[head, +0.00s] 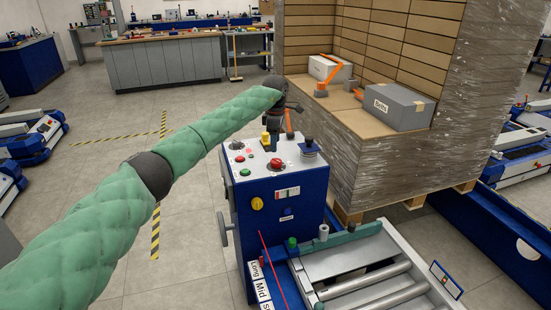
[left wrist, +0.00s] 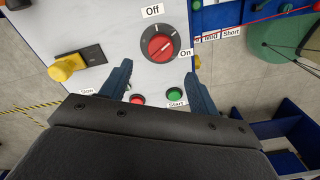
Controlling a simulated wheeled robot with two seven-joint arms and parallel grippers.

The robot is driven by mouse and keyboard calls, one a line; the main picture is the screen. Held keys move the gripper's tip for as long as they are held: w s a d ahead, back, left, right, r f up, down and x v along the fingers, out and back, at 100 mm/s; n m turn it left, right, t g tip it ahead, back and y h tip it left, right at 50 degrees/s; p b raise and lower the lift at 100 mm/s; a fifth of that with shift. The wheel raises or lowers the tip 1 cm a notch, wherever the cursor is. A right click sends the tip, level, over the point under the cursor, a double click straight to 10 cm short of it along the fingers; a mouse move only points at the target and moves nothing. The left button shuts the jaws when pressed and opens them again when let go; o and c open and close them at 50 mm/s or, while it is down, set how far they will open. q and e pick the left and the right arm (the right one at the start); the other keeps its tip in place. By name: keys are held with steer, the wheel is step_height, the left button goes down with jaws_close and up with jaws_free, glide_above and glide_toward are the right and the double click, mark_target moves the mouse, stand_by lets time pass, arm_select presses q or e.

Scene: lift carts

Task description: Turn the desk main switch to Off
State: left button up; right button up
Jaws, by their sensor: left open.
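The desk (head: 240,150) is a blue cabinet with a white sloped top. In the left wrist view the main switch (left wrist: 160,46) is a red round knob in a dark ring on the white panel (left wrist: 115,30). "Off" is printed above it and "On" to its lower right. The knob's exact pointer direction is hard to read. My left gripper (left wrist: 160,80) is open and empty, its two dark fingers apart and pointing toward the switch. No contact with it shows. In the head view my left gripper (head: 288,122) hangs over the back of the desk top. My right gripper is not in view.
A yellow knob (left wrist: 67,67) sits left of the switch; red (left wrist: 137,99) and green (left wrist: 175,96) buttons lie below it. A wrapped pallet stack (head: 400,165) with a grey box (head: 398,106) stands right of the desk. A roller conveyor (head: 365,282) lies in front.

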mark_target(276, 160)
arm_select(q)
steer(key=shift+f+p, duration=0.9)
steer(key=shift+f, duration=3)
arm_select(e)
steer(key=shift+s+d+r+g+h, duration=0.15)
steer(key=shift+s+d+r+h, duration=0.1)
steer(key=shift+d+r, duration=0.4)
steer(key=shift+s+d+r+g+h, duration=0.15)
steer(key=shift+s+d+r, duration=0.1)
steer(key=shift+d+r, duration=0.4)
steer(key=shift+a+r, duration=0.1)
arm_select(q)
steer(key=c, duration=1)
